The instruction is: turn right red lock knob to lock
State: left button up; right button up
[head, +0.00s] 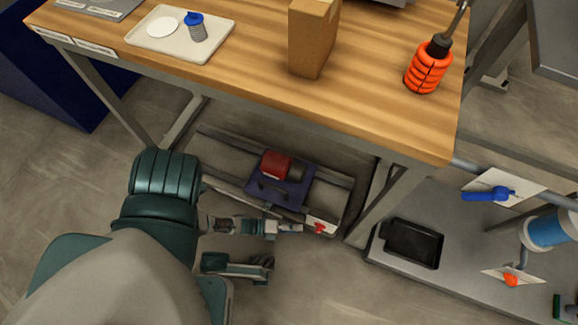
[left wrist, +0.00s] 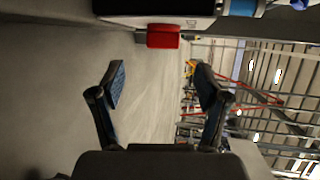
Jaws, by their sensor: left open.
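A small red knob (head: 319,227) sits on a white plate at the right end of the low rail frame under the table. My left gripper (head: 272,248) is low beside that frame, to the left of the knob, open and apart from it. In the left wrist view a red block-like piece (left wrist: 163,36), which looks like the knob, is ahead of and between the open fingers (left wrist: 160,80). Nothing is between the fingers. My right gripper is not in view.
The wooden table (head: 370,115) overhangs the rail frame, with a grey leg (head: 385,205) right of the knob. A dark blue carriage with a red part (head: 276,164) sits on the rails. A black tray (head: 411,243) lies on the grey shelf. Floor before the frame is clear.

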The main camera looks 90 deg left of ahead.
pick_arm(q)
jog(key=v, duration=0.2)
jog(key=shift+s+r, duration=0.1)
jog(key=shift+s, duration=0.25)
jog(key=shift+c, duration=0.3)
